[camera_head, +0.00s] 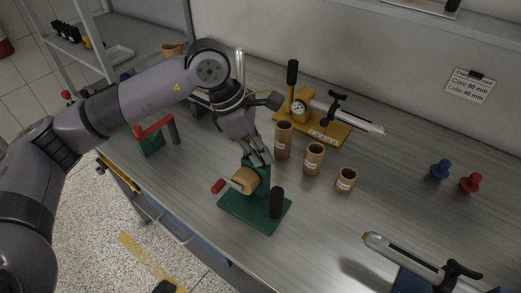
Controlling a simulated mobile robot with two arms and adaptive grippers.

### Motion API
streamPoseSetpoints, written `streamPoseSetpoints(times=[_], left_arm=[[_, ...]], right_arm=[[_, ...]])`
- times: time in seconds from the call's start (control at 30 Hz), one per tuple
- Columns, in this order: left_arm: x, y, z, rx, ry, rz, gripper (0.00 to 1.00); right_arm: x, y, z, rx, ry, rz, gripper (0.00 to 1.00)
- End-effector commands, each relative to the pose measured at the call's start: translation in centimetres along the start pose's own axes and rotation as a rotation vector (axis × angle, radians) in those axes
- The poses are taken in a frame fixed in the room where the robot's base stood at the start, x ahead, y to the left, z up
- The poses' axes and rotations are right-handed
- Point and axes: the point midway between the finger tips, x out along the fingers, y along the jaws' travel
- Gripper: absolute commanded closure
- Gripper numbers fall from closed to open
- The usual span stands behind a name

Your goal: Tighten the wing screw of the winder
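A green stand (236,213) with a tan roll (244,180), a red-ended handle (218,187) and a black upright grip (276,203) sits in the middle of the bench; it looks like the winder. My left gripper (259,158) points down at the top of its green upright, with its fingertips at or just above it. The fingers are close together, and I cannot tell if they grip anything. No wing screw shows clearly there; the fingers may hide it. My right gripper is not in view.
Three cardboard tubes (314,159) stand right of the gripper. Behind them is a yellow device (318,128) with a gauge and silver tube. A green stand with a red handle (153,128) is at left. Blue (440,169) and red (471,183) knobs stand right. A silver-tubed device (405,255) is at front right.

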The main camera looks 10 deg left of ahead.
Motion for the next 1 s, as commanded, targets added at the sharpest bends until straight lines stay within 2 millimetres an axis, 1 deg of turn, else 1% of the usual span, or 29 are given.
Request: streamPoseSetpoints(times=[0.03, 0.1, 0.47, 0.57, 0.67, 0.8, 1.0], left_arm=[[0.0, 0.0, 0.0, 0.000, 0.000, 0.000, 0.96], [0.0, 0.0, 0.0, 0.000, 0.000, 0.000, 1.00], [0.0, 0.0, 0.0, 0.000, 0.000, 0.001, 1.00], [0.1, 0.1, 0.0, 0.016, 0.000, -0.006, 1.00], [0.4, 0.1, -0.1, 0.078, 0.000, -0.030, 1.00], [0.5, 0.2, -0.1, 0.209, -0.002, -0.084, 1.00], [0.2, 0.2, 0.0, 0.343, 0.000, -0.140, 1.00]], right_arm=[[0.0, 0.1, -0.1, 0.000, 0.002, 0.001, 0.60], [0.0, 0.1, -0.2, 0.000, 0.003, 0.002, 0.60], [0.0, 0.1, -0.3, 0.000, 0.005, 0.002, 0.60], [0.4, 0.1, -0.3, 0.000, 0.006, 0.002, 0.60], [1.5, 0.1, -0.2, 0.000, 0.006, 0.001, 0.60], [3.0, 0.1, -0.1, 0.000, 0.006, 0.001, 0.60], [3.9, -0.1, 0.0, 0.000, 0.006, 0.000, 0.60]])
